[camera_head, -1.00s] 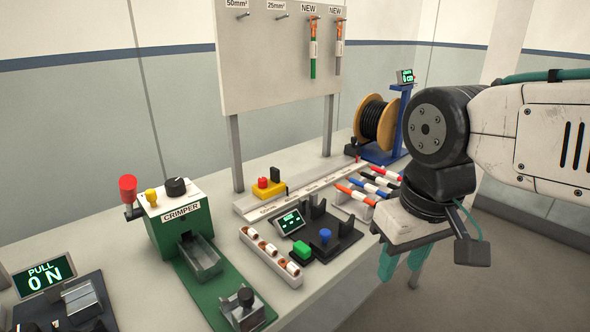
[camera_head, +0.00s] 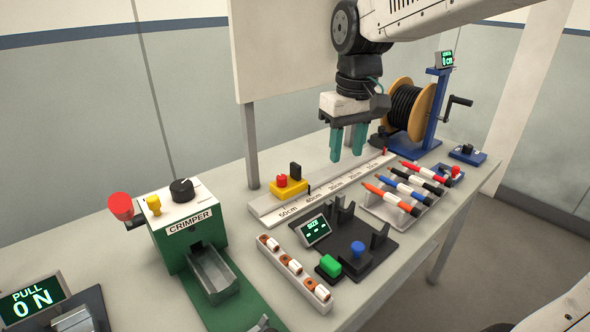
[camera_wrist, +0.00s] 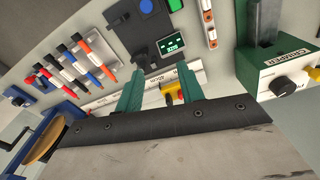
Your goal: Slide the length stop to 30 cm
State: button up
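The length stop (camera_head: 289,187) is a yellow block with a red knob and a black upright part. It sits on the left part of the white ruler rail (camera_head: 266,207), with its right end near the 40cm label. The 30cm label (camera_head: 336,186) lies to its right. My gripper (camera_head: 347,157) is open and empty, above the rail and to the right of the stop, fingers pointing down. In the wrist view the yellow stop (camera_wrist: 172,94) shows partly between the two teal fingers (camera_wrist: 160,67), apart from them; the palm edge hides part of the rail.
A display stand (camera_head: 316,230) with green and blue buttons stands in front of the rail. A rack of coloured pens or tools (camera_head: 385,208) is to the right, the cable spool (camera_head: 405,108) behind. The green crimper (camera_head: 190,226) stands left. A panel (camera_head: 285,50) rises behind the rail.

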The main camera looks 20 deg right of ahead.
jog(key=w+f+n, duration=0.1)
jog(key=w+f, duration=0.2)
jog(key=w, duration=1)
jog(key=n, duration=0.1)
send_over(296, 164)
jog(key=shift+g, duration=0.4)
notch_tip(296, 164, down, 9)
jog(key=shift+f, duration=0.1)
jog(key=shift+n, duration=0.3)
notch_tip(296, 164, down, 8)
jog(key=shift+w+r, duration=0.1)
grip_shut()
